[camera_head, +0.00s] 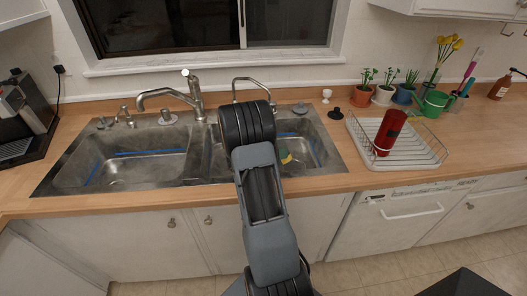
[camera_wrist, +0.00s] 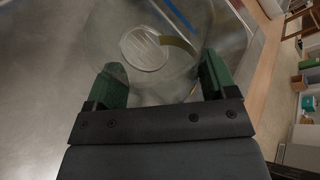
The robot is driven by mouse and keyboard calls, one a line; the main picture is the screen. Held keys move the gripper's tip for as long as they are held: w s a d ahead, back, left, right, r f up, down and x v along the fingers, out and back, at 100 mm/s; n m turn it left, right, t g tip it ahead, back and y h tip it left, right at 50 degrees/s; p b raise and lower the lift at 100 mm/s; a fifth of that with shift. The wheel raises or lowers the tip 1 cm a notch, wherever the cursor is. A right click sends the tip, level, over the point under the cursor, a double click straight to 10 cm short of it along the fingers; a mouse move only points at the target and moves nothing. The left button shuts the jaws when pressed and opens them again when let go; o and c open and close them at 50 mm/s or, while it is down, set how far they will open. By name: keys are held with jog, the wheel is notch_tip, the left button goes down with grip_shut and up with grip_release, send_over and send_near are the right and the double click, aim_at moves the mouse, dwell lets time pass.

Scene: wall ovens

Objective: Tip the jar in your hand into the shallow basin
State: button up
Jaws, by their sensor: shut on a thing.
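In the wrist view my gripper (camera_wrist: 158,85) is shut on a clear glass jar (camera_wrist: 110,35), with one green fingertip on each side of it. A pale ribbed disc and a yellowish curved strip show through the glass; I cannot tell whether they are inside or behind it. In the head view my arm reaches over the double metal sink and hides the gripper and most or all of the jar. The sink has a left basin (camera_head: 110,172) and a right basin (camera_head: 318,150). I cannot tell which is shallower.
A chrome faucet (camera_head: 197,100) and a thinner tap (camera_head: 237,82) stand behind the sink. A small yellow-green item (camera_head: 286,157) shows in the right basin. A white rack (camera_head: 425,153) with a red container (camera_head: 389,130) stands to the right. Potted plants (camera_head: 383,92) line the back.

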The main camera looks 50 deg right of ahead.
jog(key=shift+s+r+m, duration=0.4)
jog(key=shift+s+r, duration=0.05)
jog(key=shift+r, duration=0.3)
jog(key=s+m+t+b, duration=0.1)
jog(key=b, duration=0.2)
jog(key=s+r+m+t+b, duration=0.1)
jog(key=b, duration=0.2)
jog(key=shift+s+a, duration=0.1)
jog(key=s+r+m+t+b, duration=0.1)
jog(key=b, duration=0.2)
jog(key=shift+m, duration=0.4)
jog(key=shift+r+t, duration=0.2)
jog(key=shift+t, duration=0.1)
